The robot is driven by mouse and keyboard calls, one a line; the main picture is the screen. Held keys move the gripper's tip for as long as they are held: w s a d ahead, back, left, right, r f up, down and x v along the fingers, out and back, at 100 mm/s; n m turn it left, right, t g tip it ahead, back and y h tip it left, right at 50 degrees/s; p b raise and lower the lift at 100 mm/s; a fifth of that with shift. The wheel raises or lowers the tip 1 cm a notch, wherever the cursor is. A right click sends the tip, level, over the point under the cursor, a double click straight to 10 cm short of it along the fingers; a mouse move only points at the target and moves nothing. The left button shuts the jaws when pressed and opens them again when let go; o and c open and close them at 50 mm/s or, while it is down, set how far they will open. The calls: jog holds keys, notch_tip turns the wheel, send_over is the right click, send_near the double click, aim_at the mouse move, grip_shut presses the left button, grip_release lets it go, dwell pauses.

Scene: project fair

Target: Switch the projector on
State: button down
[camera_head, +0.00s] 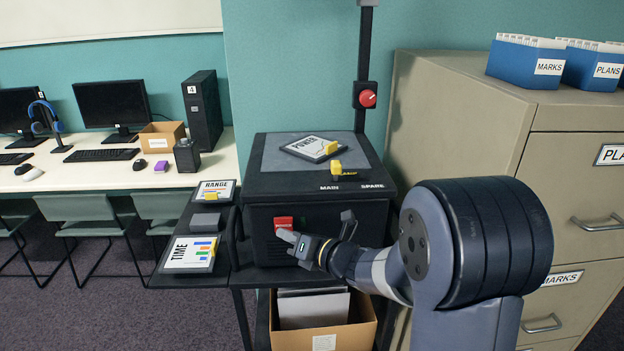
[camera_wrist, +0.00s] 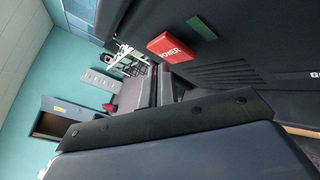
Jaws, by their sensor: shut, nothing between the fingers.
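The projector (camera_head: 262,218) is a black box with a grey glass top and a post rising behind it. A red rocker switch marked POWER (camera_head: 284,222) is on its front face; the switch also shows in the wrist view (camera_wrist: 170,47), beside a dark green patch (camera_wrist: 201,27) that looks unlit. My gripper (camera_head: 288,237) is shut and empty at the projector's front, its tips just below the red switch in the head view. I cannot tell whether the tips touch the front face.
A side shelf (camera_head: 165,283) left of the projector holds RANGE and TIME cards (camera_head: 190,254). A red knob (camera_head: 368,98) is on the post. A yellow part (camera_head: 340,170) lies on top by MAIN and SPARE. A cardboard box (camera_head: 323,341) stands below; a filing cabinet (camera_head: 458,85) is close right.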

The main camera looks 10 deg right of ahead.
dwell(0.4)
jog(key=shift+w+b, duration=0.4)
jog(key=shift+w, duration=0.05)
jog(key=shift+w, duration=0.2)
dwell(0.4)
jog(key=shift+s+b, duration=0.15)
jog(key=shift+b, duration=0.15)
jog(key=shift+s+b, duration=0.4)
jog(key=shift+s, duration=0.1)
jog(key=s+b, duration=0.3)
jog(key=s, duration=0.3)
